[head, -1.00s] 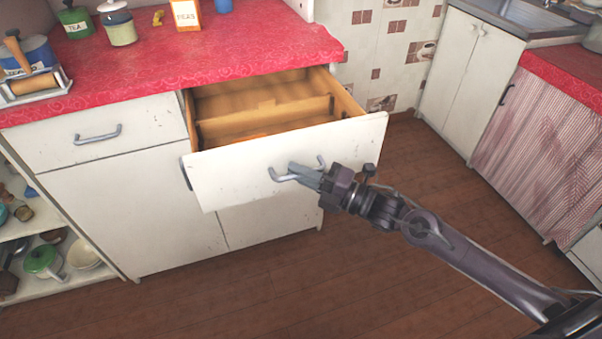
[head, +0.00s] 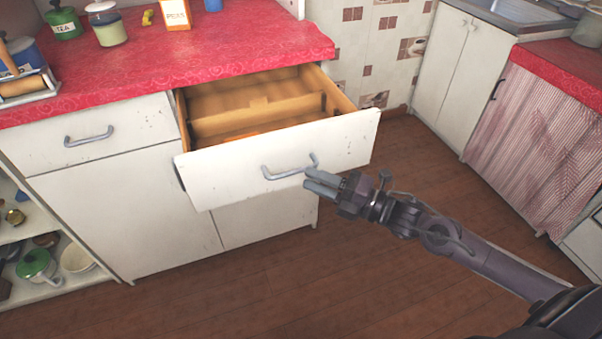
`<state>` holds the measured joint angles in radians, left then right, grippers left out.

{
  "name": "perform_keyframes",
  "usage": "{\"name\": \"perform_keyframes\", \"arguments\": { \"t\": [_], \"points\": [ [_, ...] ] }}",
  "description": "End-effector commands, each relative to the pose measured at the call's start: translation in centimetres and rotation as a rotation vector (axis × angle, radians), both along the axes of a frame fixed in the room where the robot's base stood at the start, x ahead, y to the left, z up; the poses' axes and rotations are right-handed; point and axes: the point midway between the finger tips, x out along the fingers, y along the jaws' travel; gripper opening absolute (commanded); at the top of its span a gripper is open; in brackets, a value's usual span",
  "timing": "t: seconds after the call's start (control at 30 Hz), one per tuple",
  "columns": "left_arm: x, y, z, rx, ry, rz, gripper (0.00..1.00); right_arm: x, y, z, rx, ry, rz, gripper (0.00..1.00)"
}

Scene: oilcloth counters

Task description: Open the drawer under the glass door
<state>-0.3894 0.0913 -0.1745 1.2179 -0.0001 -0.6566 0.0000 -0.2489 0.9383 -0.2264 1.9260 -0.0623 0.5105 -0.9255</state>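The white drawer (head: 225,176) under the red counter is pulled well out. Its wooden inside (head: 262,103) shows, with a divider across it. A grey bow handle (head: 283,174) is on its front. My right gripper (head: 308,181) is just in front of the handle's right end. Its two fingers show a small gap between them, with nothing held. The fingers appear clear of the handle bar, though the gap is hard to judge. The glass door is not in view. My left gripper is not in view.
A shut drawer (head: 120,133) with its own handle is to the left. Jars and a box (head: 176,14) stand on the red counter (head: 240,48). An open shelf with pots is at the lower left. The wooden floor (head: 400,285) is clear; a sink cabinet (head: 450,75) stands right.

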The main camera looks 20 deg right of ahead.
Motion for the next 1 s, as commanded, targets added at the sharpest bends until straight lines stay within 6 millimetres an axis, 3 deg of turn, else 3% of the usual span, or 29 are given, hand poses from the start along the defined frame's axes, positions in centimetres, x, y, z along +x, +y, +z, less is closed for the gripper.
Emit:
{"name": "perform_keyframes", "arguments": {
  "t": [0.27, 0.83, 0.93, 1.0],
  "points": [
    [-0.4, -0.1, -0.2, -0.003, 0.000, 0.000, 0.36, -1.6, -1.7, -0.3, 0.000, 0.000, 0.000, 0.32],
    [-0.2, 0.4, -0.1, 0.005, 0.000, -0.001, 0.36, -1.5, -2.1, -0.5, 0.004, 0.008, -0.009, 0.32],
    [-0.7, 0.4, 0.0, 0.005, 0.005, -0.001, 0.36, -0.6, -3.6, -1.8, 0.024, 0.067, -0.066, 0.32],
    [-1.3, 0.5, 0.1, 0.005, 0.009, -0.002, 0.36, 0.3, -5.7, -4.0, 0.054, 0.154, -0.147, 0.32]
  ]
}}
